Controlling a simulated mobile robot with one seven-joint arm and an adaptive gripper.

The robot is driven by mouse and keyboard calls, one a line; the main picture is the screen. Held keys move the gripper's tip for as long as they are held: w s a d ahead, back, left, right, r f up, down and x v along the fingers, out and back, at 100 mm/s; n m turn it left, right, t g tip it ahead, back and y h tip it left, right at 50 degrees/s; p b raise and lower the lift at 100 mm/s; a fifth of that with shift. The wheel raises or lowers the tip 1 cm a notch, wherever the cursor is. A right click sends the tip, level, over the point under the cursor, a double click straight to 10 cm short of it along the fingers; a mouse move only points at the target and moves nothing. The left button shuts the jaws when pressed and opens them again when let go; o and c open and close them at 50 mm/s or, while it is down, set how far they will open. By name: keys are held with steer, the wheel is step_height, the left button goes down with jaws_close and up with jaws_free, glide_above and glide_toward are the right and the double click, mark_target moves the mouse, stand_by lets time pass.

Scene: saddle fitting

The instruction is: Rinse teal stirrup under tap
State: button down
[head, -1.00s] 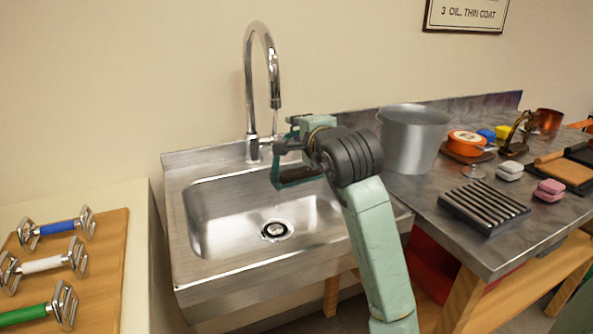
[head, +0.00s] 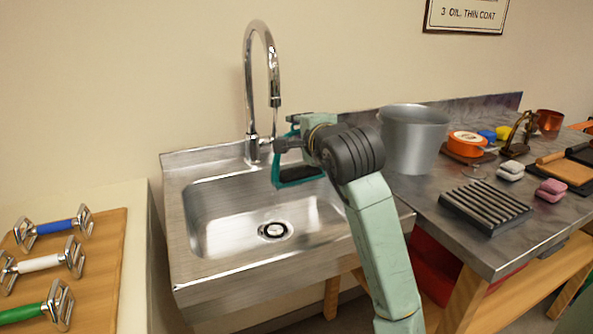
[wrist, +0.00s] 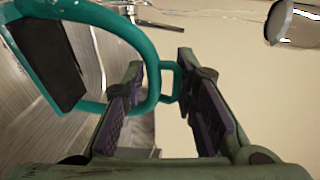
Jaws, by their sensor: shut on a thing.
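The teal stirrup (head: 298,176) hangs from my gripper (head: 284,146) over the back right part of the sink basin. In the wrist view the stirrup (wrist: 150,48) fills the upper left, with its dark tread (wrist: 45,60) at the far left. Its small top loop lies between the fingertips of my gripper (wrist: 162,80), which is shut on it. The chrome tap (head: 263,60) arches up behind, and its spout end is just above and left of my gripper. I cannot tell clearly whether water runs.
The steel sink (head: 215,255) is otherwise empty. A grey bucket (head: 412,140) stands on the counter just right of my arm. A black ribbed rack (head: 485,207) and several small items lie farther right. Several stirrups with coloured bars lie on a wooden board (head: 105,270) at left.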

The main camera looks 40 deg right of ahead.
steer(key=shift+s, duration=0.1)
steer(key=s+d+b, duration=0.2)
steer(key=s+d, duration=0.1)
steer(key=s, duration=0.4)
steer(key=shift+d, duration=0.2)
stand_by(0.3)
steer(key=shift+s, duration=0.1)
stand_by(1.1)
steer(key=s+d+r+p, duration=0.1)
steer(key=s+d+r, duration=0.1)
steer(key=s+r, duration=0.2)
steer(key=shift+s, duration=0.2)
stand_by(0.3)
steer(key=shift+s, duration=0.1)
stand_by(0.7)
